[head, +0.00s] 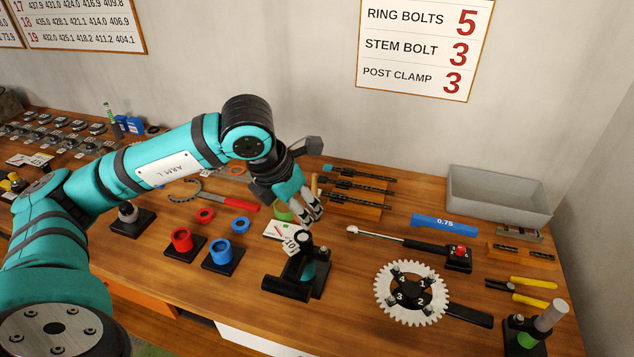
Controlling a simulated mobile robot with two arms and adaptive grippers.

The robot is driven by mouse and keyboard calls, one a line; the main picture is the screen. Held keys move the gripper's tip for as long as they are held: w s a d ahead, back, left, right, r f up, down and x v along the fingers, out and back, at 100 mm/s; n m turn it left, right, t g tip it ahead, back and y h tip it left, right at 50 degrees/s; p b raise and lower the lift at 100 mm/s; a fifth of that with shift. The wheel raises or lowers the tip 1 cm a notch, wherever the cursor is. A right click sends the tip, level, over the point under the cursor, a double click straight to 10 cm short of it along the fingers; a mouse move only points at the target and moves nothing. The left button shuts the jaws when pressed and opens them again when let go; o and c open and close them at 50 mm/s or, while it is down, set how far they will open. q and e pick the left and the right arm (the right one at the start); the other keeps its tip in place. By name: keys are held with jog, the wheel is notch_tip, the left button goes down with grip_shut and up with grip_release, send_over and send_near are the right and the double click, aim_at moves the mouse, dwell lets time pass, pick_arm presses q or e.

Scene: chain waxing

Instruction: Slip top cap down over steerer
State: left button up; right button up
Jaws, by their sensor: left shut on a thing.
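My left gripper (309,208) reaches in from the left and points down, just above and behind a black stem assembly (285,288). Its fingers are closed together on something small, most likely the top cap, which I cannot make out between the fingertips. The stem assembly stands on a black base, with a short horizontal bar in front and a teal part low on its right side. The steerer appears to be the upright dark post (304,244) at its top, just below the fingertips. Whether the cap touches it cannot be told. My right gripper is out of view.
A white toothed chainring (383,297) with numbered bolts lies right of the stem. A torque wrench (400,240) lies behind it. Red (181,241) and blue (222,252) rings on stands are to the left. A grey bin (495,197) stands at the back right.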

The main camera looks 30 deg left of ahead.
pick_arm(q)
jog(key=shift+w, duration=0.35)
jog(key=shift+s, duration=0.15)
jog(key=shift+s+f+b, duration=0.65)
jog(key=shift+s+f, duration=0.05)
jog(key=shift+f, duration=0.1)
jog(key=shift+b+x, duration=0.45)
jog(key=shift+x, duration=0.55)
jog(key=shift+s+a, duration=0.1)
jog(key=shift+s, duration=0.1)
jog(key=shift+f, duration=0.1)
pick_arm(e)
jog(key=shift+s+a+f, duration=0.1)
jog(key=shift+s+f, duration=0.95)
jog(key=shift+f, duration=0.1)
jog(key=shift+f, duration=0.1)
